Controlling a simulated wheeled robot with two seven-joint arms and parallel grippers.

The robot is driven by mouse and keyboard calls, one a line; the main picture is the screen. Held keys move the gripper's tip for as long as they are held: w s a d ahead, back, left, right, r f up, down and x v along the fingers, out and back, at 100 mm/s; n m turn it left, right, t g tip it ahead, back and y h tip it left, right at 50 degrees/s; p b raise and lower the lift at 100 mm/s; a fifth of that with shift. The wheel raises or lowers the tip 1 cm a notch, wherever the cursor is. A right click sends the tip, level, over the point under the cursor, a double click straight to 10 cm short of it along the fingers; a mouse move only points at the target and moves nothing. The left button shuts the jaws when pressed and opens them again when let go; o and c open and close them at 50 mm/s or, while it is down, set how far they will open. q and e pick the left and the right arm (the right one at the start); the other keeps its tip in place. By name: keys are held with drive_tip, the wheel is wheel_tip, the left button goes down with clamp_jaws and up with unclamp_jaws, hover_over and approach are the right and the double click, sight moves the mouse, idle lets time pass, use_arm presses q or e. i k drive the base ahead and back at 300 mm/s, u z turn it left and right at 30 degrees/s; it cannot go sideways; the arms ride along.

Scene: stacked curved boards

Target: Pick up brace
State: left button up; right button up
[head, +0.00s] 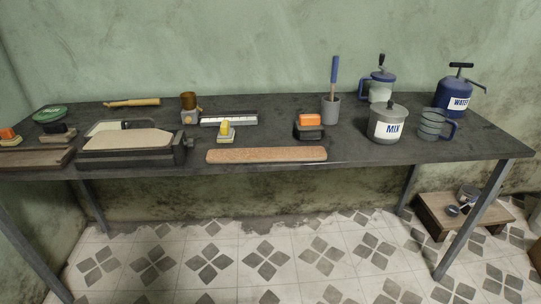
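No object here can be told for certain as the brace. A long flat brown board (267,155) lies along the front edge of the dark table, near its middle. A vise-like dark frame (134,154) with a pale board (128,142) on it stands to its left. A tan wooden-handled tool (132,102) lies at the back left. Neither of my grippers shows in the head view.
The dark table (400,157) also bears a small yellow-topped block (225,132), an orange-topped block (309,126), a grey cup with a blue-handled tool (331,103), a MIX pot (388,126), a jug (433,125) and a blue WATER can (455,93). A low wooden stool (438,217) stands on the floor at right.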

sight(303, 154)
drive_tip(key=z, duration=3.8)
drive_tip(key=k, duration=1.95)
drive_tip(key=u, duration=1.65)
